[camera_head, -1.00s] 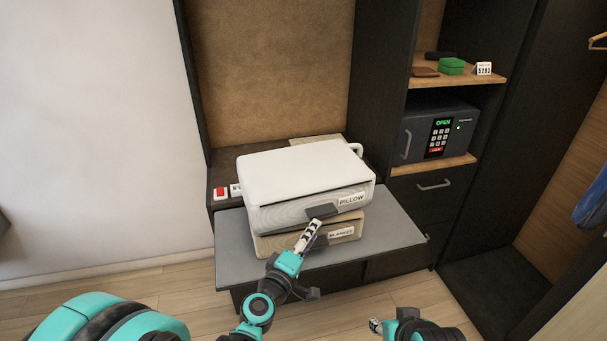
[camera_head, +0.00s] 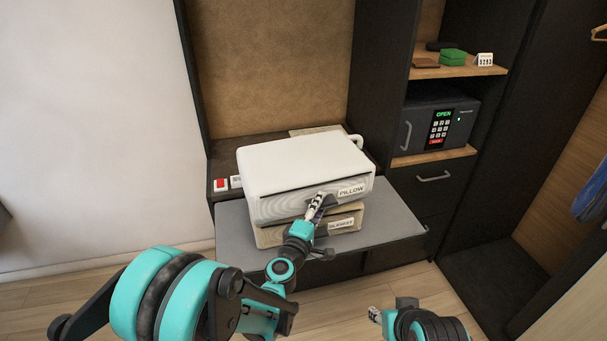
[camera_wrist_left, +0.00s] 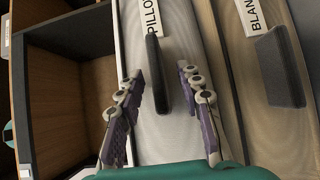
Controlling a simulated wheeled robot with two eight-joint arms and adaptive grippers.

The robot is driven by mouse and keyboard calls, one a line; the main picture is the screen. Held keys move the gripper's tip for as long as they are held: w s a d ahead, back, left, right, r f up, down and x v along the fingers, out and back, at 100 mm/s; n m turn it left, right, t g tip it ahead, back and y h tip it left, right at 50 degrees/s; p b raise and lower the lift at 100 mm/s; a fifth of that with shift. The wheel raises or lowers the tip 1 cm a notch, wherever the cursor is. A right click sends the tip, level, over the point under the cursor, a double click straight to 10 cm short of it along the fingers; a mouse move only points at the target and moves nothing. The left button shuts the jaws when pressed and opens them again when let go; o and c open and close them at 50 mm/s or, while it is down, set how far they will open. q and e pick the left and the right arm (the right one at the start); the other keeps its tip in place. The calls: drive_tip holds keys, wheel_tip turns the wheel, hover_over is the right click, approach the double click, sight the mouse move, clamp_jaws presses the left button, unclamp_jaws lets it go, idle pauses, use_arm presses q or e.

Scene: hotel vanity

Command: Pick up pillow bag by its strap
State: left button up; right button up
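The white pillow bag (camera_head: 305,167), labelled PILLOW, lies flat on top of the beige blanket bag (camera_head: 275,236). Its short dark strap (camera_wrist_left: 157,75) is on the front face beside the label. My left gripper (camera_head: 319,202) is at that front face; in the left wrist view its two fingers (camera_wrist_left: 160,82) are spread, one on each side of the strap. A gap shows between the strap and each finger. The blanket bag's dark strap (camera_wrist_left: 280,68) is farther right there. My right gripper (camera_head: 375,315) is low in the head view, away from the bags, its fingers barely visible.
The bags rest on a grey surface (camera_head: 395,222) with bare room at right. A red switch (camera_head: 221,185) is at left. A safe (camera_head: 438,125) and a shelf (camera_head: 480,71) with small items stand at right.

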use_arm(q)
clamp_jaws()
drive_tip(key=shift+r, duration=0.15)
